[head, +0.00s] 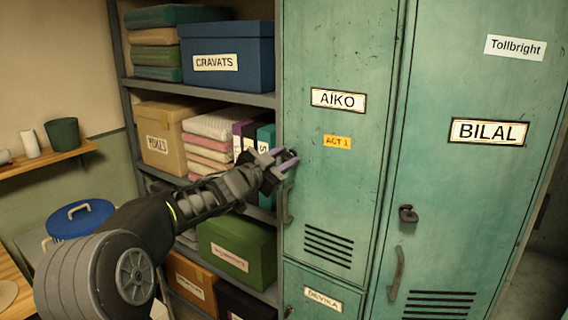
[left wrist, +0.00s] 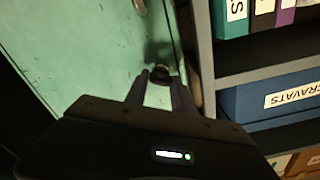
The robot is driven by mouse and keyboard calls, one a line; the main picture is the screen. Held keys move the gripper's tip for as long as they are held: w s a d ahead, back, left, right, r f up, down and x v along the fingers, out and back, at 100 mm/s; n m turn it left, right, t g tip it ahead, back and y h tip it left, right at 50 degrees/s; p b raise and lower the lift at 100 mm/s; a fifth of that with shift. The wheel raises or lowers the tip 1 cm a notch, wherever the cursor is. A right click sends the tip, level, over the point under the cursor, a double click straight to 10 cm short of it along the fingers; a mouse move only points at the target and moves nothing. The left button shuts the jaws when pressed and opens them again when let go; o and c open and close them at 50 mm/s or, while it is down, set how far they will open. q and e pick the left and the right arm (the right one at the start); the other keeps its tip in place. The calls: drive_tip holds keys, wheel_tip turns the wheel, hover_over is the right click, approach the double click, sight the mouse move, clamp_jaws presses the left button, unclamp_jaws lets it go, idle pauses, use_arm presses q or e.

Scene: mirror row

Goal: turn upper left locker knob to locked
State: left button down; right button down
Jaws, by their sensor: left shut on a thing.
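The upper left locker door (head: 330,190), labelled AIKO, is green, scuffed and closed. My left gripper (head: 285,161) reaches in from the left to the left edge of this door. In the left wrist view the dark round knob (left wrist: 160,74) sits between the two fingers of my left gripper (left wrist: 160,88), which are shut on it. In the head view the gripper hides the knob, and its turned position cannot be told. My right gripper is in neither view.
A handle (head: 286,203) stands out just below my left gripper. The BILAL locker (head: 470,190) on the right has its own knob (head: 408,214) and handle (head: 397,275). A shelf with a blue CRAVATS box (head: 228,55) and other boxes stands close left of the lockers.

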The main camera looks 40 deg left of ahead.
use_arm(q)
drive_tip(key=m+b, duration=0.1)
drive_tip(key=m, duration=0.2)
drive_tip(key=m+b, duration=0.2)
drive_tip(key=m, duration=0.1)
drive_tip(key=shift+d+f, duration=0.1)
drive_tip(key=shift+f, duration=0.1)
drive_tip(key=m+b, duration=0.1)
drive_tip(key=m, duration=0.3)
drive_tip(key=shift+b, duration=0.3)
drive_tip(key=shift+m+b, duration=0.45)
drive_tip(key=shift+m, duration=0.75)
drive_tip(key=c, duration=1.1)
unclamp_jaws()
drive_tip(key=shift+o, duration=0.2)
drive_tip(key=shift+s, duration=0.15)
